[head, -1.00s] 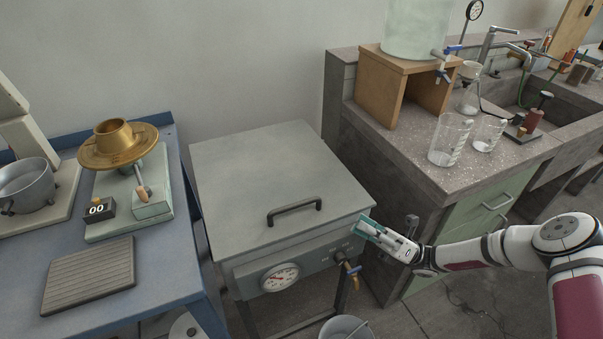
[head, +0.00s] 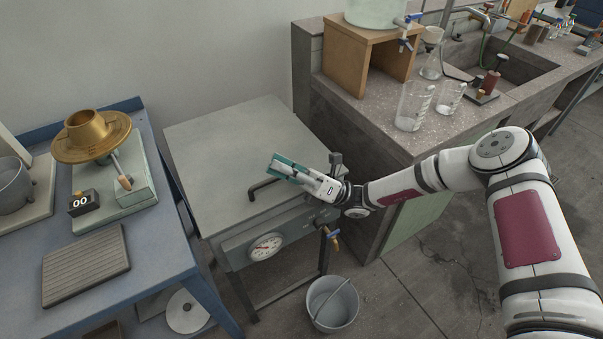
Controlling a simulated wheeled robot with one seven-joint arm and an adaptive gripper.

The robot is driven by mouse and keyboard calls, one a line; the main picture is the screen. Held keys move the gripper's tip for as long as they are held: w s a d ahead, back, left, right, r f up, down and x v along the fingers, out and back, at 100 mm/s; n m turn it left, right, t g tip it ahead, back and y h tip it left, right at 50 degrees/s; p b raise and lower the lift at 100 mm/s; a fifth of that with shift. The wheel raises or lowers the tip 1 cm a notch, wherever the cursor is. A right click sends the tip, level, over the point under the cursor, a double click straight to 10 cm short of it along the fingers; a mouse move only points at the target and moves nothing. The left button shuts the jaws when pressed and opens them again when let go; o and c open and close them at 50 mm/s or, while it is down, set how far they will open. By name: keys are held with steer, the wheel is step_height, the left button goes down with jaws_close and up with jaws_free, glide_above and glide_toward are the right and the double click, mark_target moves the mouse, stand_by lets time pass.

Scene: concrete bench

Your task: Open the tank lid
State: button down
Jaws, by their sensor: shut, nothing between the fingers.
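The tank (head: 225,247) is a grey box on legs with a round dial (head: 266,247) and a brass tap on its front. Its flat grey lid (head: 215,140) lies shut on top. The dark bar handle (head: 262,190) near the lid's front edge is partly hidden by my gripper. My gripper (head: 275,165), with teal fingers, is shut and empty. It shows over the front right of the lid, across the right part of the handle. I cannot tell whether it touches the handle.
A blue bench (head: 165,255) with a brass funnel device (head: 92,135) and a ribbed board (head: 86,265) stands left. A stone counter (head: 375,130) with glass beakers (head: 413,106) stands right. A metal bucket (head: 333,304) is on the floor before the tank.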

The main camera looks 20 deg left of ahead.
steer(key=a+r+p, duration=0.1)
steer(key=a+r, duration=0.2)
steer(key=r, duration=0.2)
steer(key=shift+w, duration=0.2)
steer(key=shift+a, duration=0.1)
stand_by(1.5)
